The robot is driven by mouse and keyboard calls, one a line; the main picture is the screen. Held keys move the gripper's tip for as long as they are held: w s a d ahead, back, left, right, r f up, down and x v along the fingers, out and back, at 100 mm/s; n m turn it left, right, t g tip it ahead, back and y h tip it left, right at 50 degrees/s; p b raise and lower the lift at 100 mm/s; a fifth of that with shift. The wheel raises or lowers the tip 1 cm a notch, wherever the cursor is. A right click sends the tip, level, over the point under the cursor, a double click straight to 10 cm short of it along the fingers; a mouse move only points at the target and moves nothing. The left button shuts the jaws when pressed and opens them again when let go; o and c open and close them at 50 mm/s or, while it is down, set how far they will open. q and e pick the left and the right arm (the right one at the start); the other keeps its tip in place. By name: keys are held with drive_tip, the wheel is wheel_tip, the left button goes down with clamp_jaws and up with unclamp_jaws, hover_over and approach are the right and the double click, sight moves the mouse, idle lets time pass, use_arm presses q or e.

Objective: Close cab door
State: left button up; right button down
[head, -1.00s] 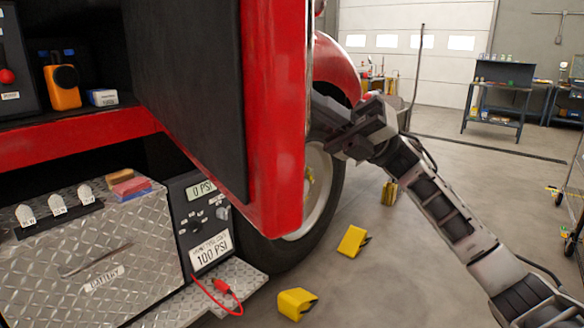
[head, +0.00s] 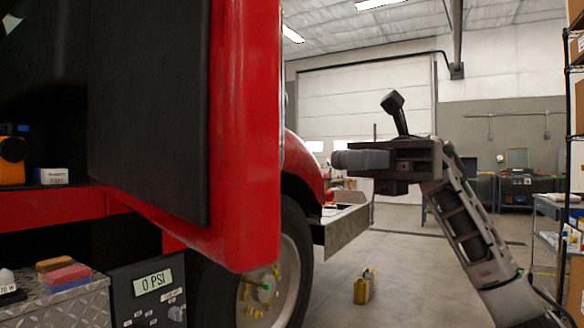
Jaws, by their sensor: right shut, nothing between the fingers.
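The red cab door (head: 245,150) stands swung open at the left of the head view, its dark inner panel (head: 150,110) facing me. My right gripper (head: 345,160) is to the right of the door's outer edge, with a visible gap between them. It points left and is shut and empty. My left gripper is not in view.
The truck's front wheel (head: 265,285) and bumper (head: 343,225) are behind the door. A gauge box (head: 150,290) reading 0 PSI sits at lower left. A yellow wheel chock (head: 365,287) lies on the open floor. Shelving (head: 572,150) stands at the far right.

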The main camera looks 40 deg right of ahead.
drive_tip(key=a, duration=0.9)
drive_tip(key=shift+s+p, duration=0.3)
drive_tip(key=shift+a, duration=0.15)
